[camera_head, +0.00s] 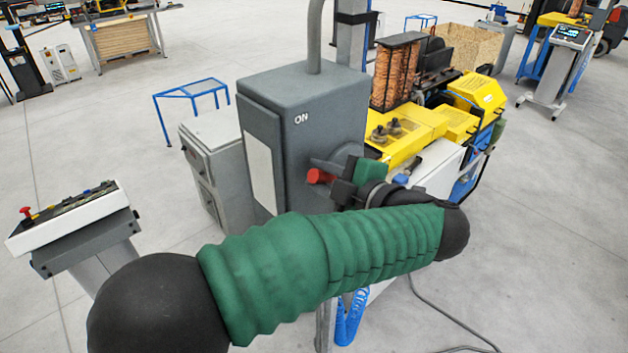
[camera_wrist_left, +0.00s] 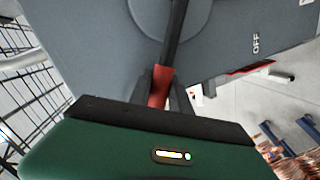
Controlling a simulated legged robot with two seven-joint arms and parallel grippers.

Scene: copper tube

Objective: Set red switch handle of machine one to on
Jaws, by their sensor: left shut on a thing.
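The grey switch box (camera_head: 305,95) stands at the centre of the head view, with "ON" printed high on the side that carries the handle. The handle's red grip (camera_head: 319,176) shows at the lower part of that side, beside my left gripper (camera_head: 342,182). In the left wrist view the red grip (camera_wrist_left: 158,88) sits between the two dark fingers of my left gripper (camera_wrist_left: 160,92), which is shut on it. The handle's dark shaft (camera_wrist_left: 176,35) runs up to a round hub. "OFF" is printed on the box to its right. My right gripper is not in view.
A control console (camera_head: 75,220) with a red button stands at the left. A paler grey cabinet (camera_head: 212,165) is behind the box. A yellow machine (camera_head: 415,125) with copper coils stands right behind it. Open floor lies at the lower right, with a dark cable on it.

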